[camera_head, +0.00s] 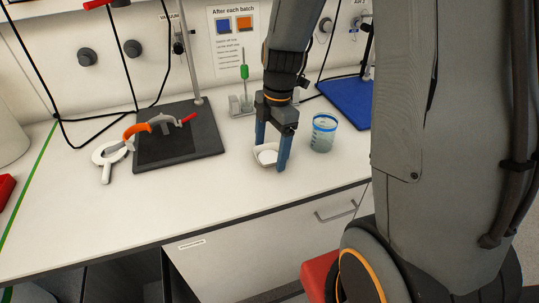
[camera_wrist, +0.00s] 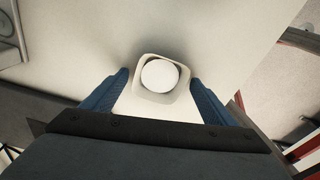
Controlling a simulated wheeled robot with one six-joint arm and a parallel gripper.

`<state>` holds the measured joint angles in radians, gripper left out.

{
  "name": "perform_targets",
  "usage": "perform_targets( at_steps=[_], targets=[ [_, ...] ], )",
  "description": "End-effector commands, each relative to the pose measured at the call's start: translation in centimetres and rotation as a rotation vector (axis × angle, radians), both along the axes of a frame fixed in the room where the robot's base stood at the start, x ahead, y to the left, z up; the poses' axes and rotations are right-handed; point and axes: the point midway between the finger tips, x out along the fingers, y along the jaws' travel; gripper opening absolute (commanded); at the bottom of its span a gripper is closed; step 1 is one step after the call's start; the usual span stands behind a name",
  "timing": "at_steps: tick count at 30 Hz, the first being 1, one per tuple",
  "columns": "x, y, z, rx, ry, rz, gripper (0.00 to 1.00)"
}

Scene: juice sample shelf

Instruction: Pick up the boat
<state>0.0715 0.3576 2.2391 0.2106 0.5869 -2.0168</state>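The boat (camera_head: 257,162) is a small white open dish with a rounded square rim, on the white counter close to its front edge. A round white mass lies inside it. It also shows in the wrist view (camera_wrist: 140,91), upright, between the fingertips. My gripper (camera_head: 271,153) points down over the boat, with one blue finger on each side. In the wrist view my gripper (camera_wrist: 160,76) is spread about as wide as the boat, with narrow gaps at the fingertips. The right finger hides part of the boat in the head view.
A clear cup with a blue rim (camera_head: 323,134) stands just right of the boat. A dark stand base (camera_head: 180,150) with a clamp (camera_head: 158,126) is at left. A green-handled tool (camera_head: 244,72) stands behind, and a blue mat (camera_head: 346,101) lies at back right. The counter's front left is clear.

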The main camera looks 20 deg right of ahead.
Motion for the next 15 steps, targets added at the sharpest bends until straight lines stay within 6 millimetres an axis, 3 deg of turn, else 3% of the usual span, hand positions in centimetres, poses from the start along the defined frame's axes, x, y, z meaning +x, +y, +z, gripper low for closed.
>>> perform_targets(
  at_steps=[1, 7, 15],
  targets=[
    [0.0, 0.0, 0.01, 0.0, 0.0, 0.0, 0.72],
    [0.0, 0.0, 0.02, 0.0, 0.0, 0.0, 0.39],
    [0.04, 0.0, 0.21, 0.0, -0.001, 0.0, 0.39]
  ],
)
